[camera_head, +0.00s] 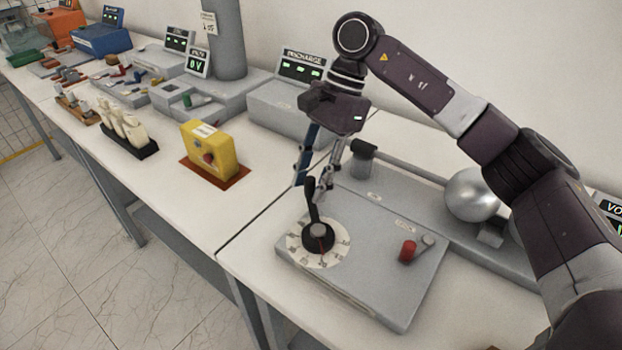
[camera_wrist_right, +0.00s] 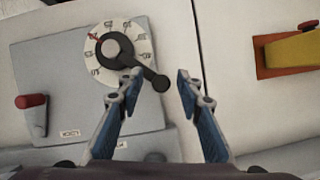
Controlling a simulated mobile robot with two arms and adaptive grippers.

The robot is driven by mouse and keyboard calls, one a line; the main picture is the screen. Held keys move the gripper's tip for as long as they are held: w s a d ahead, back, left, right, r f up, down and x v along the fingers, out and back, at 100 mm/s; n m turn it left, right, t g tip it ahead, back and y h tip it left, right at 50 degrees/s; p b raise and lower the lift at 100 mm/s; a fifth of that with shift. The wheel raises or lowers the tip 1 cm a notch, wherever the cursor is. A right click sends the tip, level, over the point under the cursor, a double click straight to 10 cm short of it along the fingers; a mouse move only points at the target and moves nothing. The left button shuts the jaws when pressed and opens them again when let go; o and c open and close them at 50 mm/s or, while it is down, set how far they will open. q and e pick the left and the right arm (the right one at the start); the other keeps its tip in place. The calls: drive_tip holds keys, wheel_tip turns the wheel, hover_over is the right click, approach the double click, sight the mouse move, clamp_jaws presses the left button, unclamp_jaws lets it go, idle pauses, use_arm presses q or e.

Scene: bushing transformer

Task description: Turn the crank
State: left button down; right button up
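A black crank (camera_head: 312,212) with a knob at its end sits on a round white dial (camera_head: 330,257) on a grey box (camera_head: 370,286). In the right wrist view the crank (camera_wrist_right: 136,66) points toward the lower right, its knob between my fingertips. My right gripper (camera_head: 311,182) is open at the crank's far end; in its wrist view the fingers (camera_wrist_right: 160,78) stand apart on both sides of the knob. I cannot tell whether they touch it. A small red-handled lever (camera_head: 408,250) is on the same box, also seen in the wrist view (camera_wrist_right: 30,101). My left gripper is not in view.
A yellow box (camera_head: 209,150) stands on a red-brown base on the adjoining table. A metal sphere (camera_head: 472,194) and a dark post (camera_head: 363,160) stand behind the grey box. A display reading DISCHARGE (camera_head: 303,66) is farther back.

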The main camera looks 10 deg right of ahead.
drive_tip(key=shift+w+d+r, duration=0.1)
drive_tip(key=shift+r, duration=0.35)
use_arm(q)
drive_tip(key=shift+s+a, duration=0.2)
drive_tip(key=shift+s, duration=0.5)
use_arm(e)
drive_tip(key=v, duration=1.1)
